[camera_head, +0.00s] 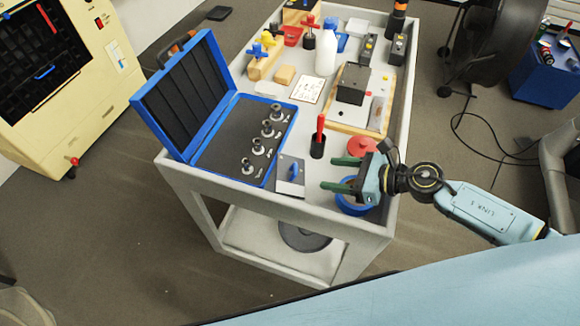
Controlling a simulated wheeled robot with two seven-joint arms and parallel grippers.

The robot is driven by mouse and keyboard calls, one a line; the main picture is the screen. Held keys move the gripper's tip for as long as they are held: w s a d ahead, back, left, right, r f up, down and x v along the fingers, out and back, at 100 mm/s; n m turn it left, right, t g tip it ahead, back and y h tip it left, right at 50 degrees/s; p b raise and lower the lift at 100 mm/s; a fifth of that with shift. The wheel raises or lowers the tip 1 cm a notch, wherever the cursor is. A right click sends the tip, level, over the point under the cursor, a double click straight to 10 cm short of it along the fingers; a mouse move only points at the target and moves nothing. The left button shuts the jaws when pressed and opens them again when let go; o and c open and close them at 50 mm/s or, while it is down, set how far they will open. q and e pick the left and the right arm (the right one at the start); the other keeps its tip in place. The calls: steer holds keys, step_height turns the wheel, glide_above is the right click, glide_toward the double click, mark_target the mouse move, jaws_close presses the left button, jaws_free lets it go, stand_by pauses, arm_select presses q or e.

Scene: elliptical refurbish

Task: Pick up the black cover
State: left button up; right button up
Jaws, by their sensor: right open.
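A black box-shaped piece (352,84), which looks like the black cover, sits on a grey plate over a wooden board (337,125) at the right rear of the cart top. My right gripper (336,174) comes in from the right, with its two green fingers spread apart and nothing between them. It is over the front right of the cart, nearer than the black piece and well apart from it. My left gripper is not in view.
An open blue case (250,95) with several metal fittings fills the cart's left side. A red-handled tool (320,130), a red round part (362,146) and a blue ring (350,208) are close to my right gripper. Several small items crowd the back. The cart has raised edges.

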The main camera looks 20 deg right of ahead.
mark_target(300, 178)
steer(key=x, duration=0.4)
steer(key=shift+a, duration=0.1)
steer(key=shift+w+a+f, duration=0.1)
steer(key=shift+w+a, duration=0.05)
steer(key=x, duration=0.4)
steer(key=shift+w+a, duration=0.1)
steer(key=shift+w, duration=0.05)
steer(key=shift+w+a+f, duration=0.15)
steer(key=shift+w+a, duration=0.05)
steer(key=shift+a, duration=0.05)
jaws_close()
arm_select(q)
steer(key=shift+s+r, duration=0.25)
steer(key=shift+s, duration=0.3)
